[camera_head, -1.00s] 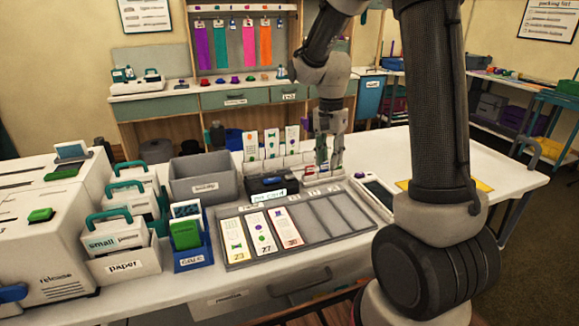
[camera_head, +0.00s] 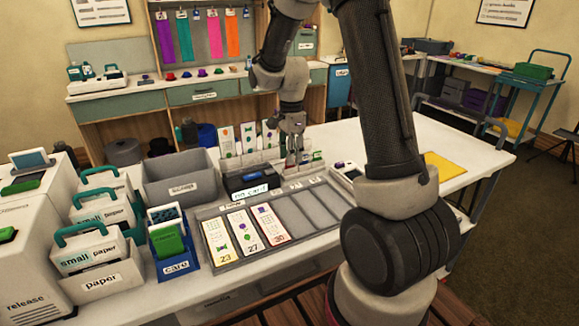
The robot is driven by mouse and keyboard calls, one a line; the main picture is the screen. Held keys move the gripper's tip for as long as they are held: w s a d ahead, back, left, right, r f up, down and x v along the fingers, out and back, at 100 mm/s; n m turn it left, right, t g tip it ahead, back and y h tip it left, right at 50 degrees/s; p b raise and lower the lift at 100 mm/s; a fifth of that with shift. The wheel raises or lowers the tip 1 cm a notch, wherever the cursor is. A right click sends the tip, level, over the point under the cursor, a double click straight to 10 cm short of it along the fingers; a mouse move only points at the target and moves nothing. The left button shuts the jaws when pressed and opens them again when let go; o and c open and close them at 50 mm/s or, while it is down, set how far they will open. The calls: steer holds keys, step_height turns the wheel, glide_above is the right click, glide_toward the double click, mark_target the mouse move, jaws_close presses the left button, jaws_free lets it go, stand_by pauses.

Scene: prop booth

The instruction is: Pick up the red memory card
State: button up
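Three tall printed cards lie side by side in the grey slotted tray (camera_head: 318,212). They are a yellowish card (camera_head: 217,242) marked 23, a white card (camera_head: 243,233) marked 27 and a card with reddish edging (camera_head: 271,226) marked 30. The reddish-edged card may be the red memory card; I cannot tell for sure. More cards, one of them a white card (camera_head: 248,138), stand upright in a rack behind the tray. My gripper (camera_head: 294,157) points down at the right end of that rack, beyond the tray. Its fingertips are small and dark, so their opening is unclear.
A dark box with a labelled front (camera_head: 248,182) stands between rack and tray. A grey bin (camera_head: 180,182), a blue card holder (camera_head: 172,262) and paper boxes (camera_head: 100,280) crowd the left. A handheld device (camera_head: 346,172) lies right of the tray.

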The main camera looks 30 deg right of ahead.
step_height(320, 180, down, 2)
steer(key=shift+f, duration=0.15)
steer(key=shift+c, duration=0.2)
jaws_close()
step_height(320, 180, up, 10)
steer(key=shift+r, duration=0.1)
stand_by(0.4)
